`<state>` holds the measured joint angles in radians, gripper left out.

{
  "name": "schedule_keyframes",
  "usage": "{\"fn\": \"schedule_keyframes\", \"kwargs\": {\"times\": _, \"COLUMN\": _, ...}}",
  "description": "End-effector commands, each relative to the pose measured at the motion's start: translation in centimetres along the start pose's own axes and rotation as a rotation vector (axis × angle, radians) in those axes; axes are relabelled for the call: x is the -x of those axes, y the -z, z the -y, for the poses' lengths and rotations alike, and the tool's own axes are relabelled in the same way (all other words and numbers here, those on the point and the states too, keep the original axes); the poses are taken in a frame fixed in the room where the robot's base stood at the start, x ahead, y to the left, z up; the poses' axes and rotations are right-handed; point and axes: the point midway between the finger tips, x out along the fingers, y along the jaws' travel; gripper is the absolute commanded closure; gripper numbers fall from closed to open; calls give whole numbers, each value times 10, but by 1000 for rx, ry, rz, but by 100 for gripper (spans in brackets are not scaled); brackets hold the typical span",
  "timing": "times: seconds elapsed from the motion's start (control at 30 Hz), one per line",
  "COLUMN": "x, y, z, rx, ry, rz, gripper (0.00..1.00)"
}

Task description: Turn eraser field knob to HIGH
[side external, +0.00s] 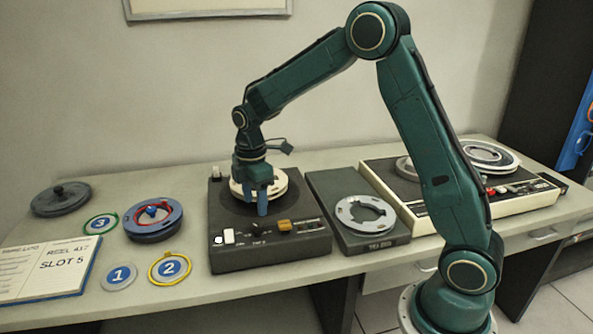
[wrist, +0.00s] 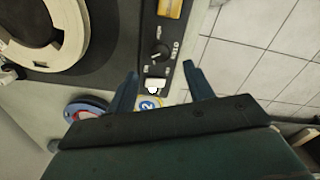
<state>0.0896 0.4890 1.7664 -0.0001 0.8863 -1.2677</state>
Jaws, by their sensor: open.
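The eraser is a dark box (side external: 270,254) at the middle of the table, with a pale reel (side external: 280,184) on top. Its small black field knob (side external: 257,226) is on the front control strip; the wrist view shows the knob (wrist: 158,52) with small white labels around it. The labels and pointer setting are too small to read surely. My gripper (side external: 258,203) points down above the box, behind the knob in the side view. In the wrist view, my gripper (wrist: 160,70) is open, its fingers apart on either side of the strip, holding nothing.
On the eraser's strip are an orange switch (side external: 284,226) and a white switch (side external: 229,236), flanking the knob. A grey box with a ring (side external: 365,215) stands close at right, then a cream reel deck (side external: 425,219). Numbered discs and an open notebook (side external: 48,268) lie left.

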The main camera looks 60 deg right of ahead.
Motion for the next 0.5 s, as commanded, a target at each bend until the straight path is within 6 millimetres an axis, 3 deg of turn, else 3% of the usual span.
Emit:
{"fn": "schedule_keyframes", "kwargs": {"times": 0.2, "x": -35, "y": 0, "z": 1, "rx": 0, "ry": 3, "rz": 1, "gripper": 48}}
{"fn": "schedule_keyframes", "kwargs": {"times": 0.5, "x": -64, "y": 0, "z": 0, "rx": 0, "ry": 1, "rz": 0, "gripper": 48}}
